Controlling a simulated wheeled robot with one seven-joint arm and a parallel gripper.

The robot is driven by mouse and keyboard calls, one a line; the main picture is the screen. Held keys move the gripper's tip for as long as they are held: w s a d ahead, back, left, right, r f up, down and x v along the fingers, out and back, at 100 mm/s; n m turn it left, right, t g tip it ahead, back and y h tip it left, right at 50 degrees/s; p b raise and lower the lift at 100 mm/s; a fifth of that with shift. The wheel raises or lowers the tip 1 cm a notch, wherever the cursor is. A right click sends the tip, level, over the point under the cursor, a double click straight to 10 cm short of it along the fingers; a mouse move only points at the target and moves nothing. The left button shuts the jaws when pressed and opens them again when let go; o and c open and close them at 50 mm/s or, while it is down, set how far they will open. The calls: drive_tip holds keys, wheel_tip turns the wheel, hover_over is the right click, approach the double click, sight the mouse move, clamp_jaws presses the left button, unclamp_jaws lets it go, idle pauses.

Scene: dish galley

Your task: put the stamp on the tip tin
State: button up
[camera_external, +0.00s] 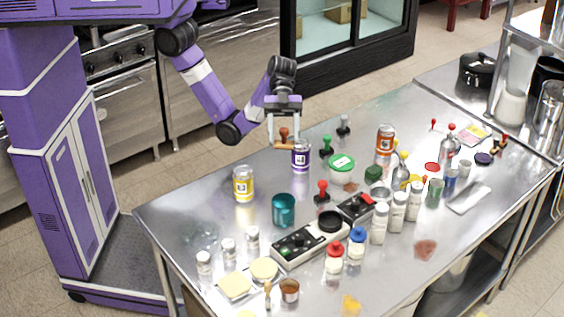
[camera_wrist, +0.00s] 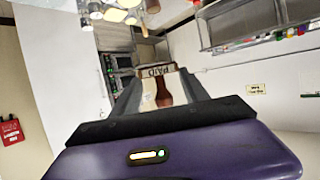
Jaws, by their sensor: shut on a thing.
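My gripper (camera_external: 284,132) is shut on a stamp (camera_external: 284,136) with a brown wooden handle and holds it above the back left part of the steel table. In the wrist view the stamp (camera_wrist: 163,86) sits between the fingers (camera_wrist: 160,92), its base marked "PAID" upside down. A purple-labelled can (camera_external: 300,156) stands just right of and below the stamp in the picture; I cannot tell whether they touch. A yellow-labelled can (camera_external: 243,184) stands to the left and an orange one (camera_external: 385,138) to the right. A teal tin (camera_external: 284,210) stands nearer. I cannot tell which is the tip tin.
Green (camera_external: 326,146), black (camera_external: 343,125) and red-handled (camera_external: 322,193) stamps stand nearby. A green-lidded tub (camera_external: 341,167), a dark device (camera_external: 308,240) and several bottles crowd the middle and right.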

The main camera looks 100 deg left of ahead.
sight(283, 197)
wheel_tip(283, 197, down, 20)
drive_tip(key=shift+p, duration=0.45)
drive_tip(key=shift+f, duration=0.2)
drive_tip(key=o, duration=1.4)
drive_tip(key=shift+c, duration=0.2)
drive_tip(key=shift+r, duration=0.2)
drive_tip(key=b+v, duration=0.1)
drive_tip(key=v, duration=1.1)
drive_tip(key=shift+a, duration=0.1)
